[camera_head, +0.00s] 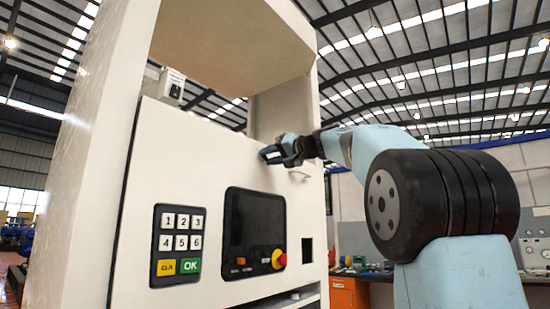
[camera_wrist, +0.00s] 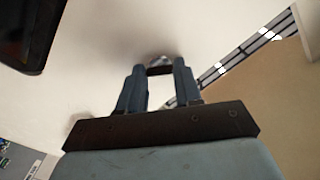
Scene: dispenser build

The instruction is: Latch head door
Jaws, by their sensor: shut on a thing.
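The head door (camera_head: 180,160) is the broad white front panel of the dispenser, with a keypad and dark screen on it. My gripper (camera_head: 272,153) is at the panel's upper right. In the wrist view, my gripper (camera_wrist: 159,72) has its two blue-grey fingers close around a small dark and silvery latch piece (camera_wrist: 160,60) on the white surface. The fingers hide most of this piece, and its turn position cannot be told.
The keypad (camera_head: 178,243), dark screen (camera_head: 255,230) and red stop button (camera_head: 279,259) sit lower on the panel. A small white box (camera_head: 171,87) stands on its top edge at left. An orange cabinet (camera_head: 348,292) and a workbench are behind, to the right.

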